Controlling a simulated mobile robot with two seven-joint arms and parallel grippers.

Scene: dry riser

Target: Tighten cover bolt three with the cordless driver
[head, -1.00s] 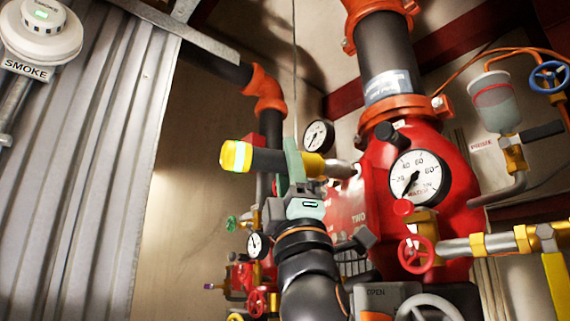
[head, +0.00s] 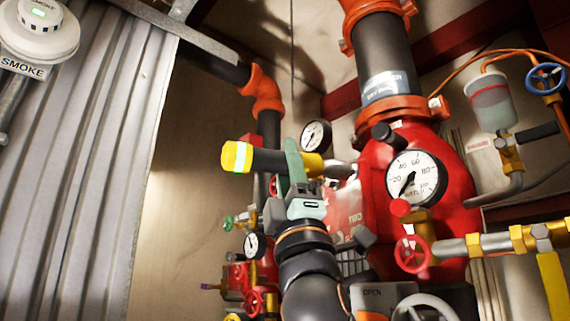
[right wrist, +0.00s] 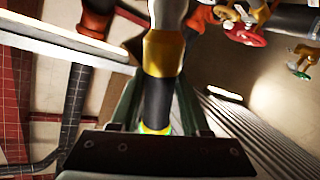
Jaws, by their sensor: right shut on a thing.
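My right gripper (head: 296,166) is shut on the cordless driver (head: 268,160), which has a black grip, a yellow end cap with a pale glowing band, and a yellow collar. The driver lies nearly level, its silver nose pointing right at the red valve's cover plate (head: 345,205). In the right wrist view the driver (right wrist: 160,65) sits between the green fingers (right wrist: 158,105). A label reading "TWO" shows on the cover, with a dark grey bolt head (head: 363,237) below it. I cannot make out bolt three or whether the nose touches a bolt. My left gripper is out of view.
A large pressure gauge (head: 414,178) and a red handwheel (head: 412,254) stand right of the cover. A smaller gauge (head: 316,135) is behind the driver. Brass-fitted pipework (head: 490,243) runs at right. Corrugated metal (head: 75,170) stands at left, with open space before the driver's cap.

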